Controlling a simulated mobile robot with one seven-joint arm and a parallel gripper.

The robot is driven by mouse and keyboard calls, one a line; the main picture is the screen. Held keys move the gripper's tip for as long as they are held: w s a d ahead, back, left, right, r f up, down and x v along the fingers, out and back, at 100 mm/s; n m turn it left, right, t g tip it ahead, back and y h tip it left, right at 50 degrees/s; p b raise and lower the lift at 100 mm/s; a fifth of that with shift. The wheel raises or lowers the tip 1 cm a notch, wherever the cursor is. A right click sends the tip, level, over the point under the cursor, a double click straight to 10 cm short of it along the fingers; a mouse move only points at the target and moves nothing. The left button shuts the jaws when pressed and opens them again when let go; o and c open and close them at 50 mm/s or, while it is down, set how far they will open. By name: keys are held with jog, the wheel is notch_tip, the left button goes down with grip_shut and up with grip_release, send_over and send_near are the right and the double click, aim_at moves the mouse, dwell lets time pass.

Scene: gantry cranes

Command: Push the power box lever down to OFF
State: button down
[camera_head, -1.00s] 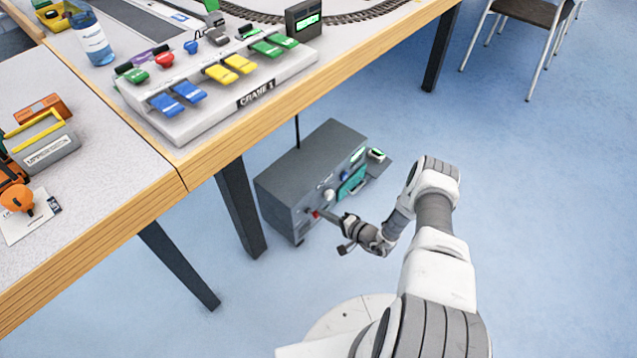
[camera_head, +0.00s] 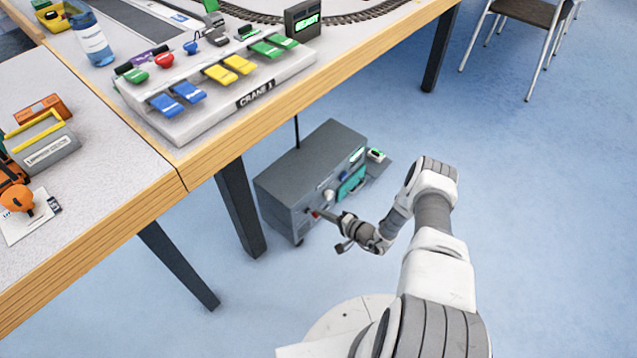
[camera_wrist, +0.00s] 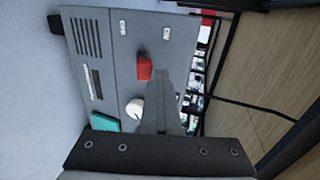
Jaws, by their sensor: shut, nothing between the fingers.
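The power box (camera_head: 295,175) is a grey metal cabinet on the floor under the table. Its red lever (camera_head: 316,214) is a small spot low on the front face. In the wrist view the lever (camera_wrist: 144,68) is a red block on the grey panel, turned sideways in this view. My gripper (camera_head: 324,215) is shut and empty, with its tip right at the lever. In the wrist view the shut fingers (camera_wrist: 163,80) end beside the red block, partly overlapping its lower edge. I cannot tell whether they touch. The lever's slot is hidden.
A white knob (camera_wrist: 134,108) and a teal panel (camera_head: 352,182) are on the same face. The table's wooden edge (camera_head: 330,62) overhangs the box, with a dark table leg (camera_head: 240,210) to its left.

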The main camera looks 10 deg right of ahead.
jog(key=shift+w+a, duration=0.25)
jog(key=shift+w, duration=0.1)
jog(key=shift+r, duration=0.2)
jog(key=shift+s+d+r+p, duration=0.1)
jog(key=shift+r+p, duration=0.35)
jog(key=shift+p, duration=0.1)
